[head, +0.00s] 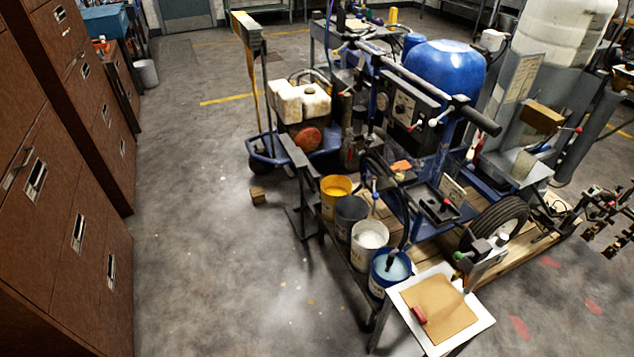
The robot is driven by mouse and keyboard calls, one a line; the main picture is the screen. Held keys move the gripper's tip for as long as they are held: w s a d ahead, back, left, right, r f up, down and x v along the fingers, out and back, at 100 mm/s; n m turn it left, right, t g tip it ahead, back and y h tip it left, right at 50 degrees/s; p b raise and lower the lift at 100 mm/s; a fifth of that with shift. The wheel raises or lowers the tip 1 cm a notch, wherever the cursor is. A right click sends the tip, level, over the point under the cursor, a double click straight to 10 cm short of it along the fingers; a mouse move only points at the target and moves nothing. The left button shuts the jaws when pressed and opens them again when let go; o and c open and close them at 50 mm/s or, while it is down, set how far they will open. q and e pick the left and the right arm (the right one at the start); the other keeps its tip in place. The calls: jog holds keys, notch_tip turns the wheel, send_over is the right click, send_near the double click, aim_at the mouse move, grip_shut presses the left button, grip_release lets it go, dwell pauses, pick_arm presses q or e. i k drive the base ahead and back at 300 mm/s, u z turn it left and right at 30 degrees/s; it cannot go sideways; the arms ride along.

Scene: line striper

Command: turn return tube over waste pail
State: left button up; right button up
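A line striper with a blue tank (445,68) and a black handlebar (425,85) stands on a wooden pallet. A row of pails runs along its front left: yellow (336,187), dark grey (350,213), white with pale contents (369,236) and blue with light-blue liquid (389,272). A dark hose (405,222) curves down from the striper, its thick dark end in the blue pail. A thinner tube (375,192) with a blue upper part hangs near the grey pail. I cannot tell which is the return tube or which pail is for waste. Neither gripper shows.
A white tray with a brown board (439,307) and a small red block juts out at the front right. A wooden block (258,195) lies on the floor. Brown cabinets (60,190) line the left. The concrete floor (210,250) between cabinets and pails is open.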

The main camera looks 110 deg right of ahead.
aim_at(375, 195)
jog(key=z, duration=4.3)
jog(key=k, duration=0.6)
jog(key=u, duration=0.85)
jog(key=i, duration=1.6)
jog(key=z, duration=0.5)
jog(key=i, duration=1.2)
jog(key=z, duration=0.9)
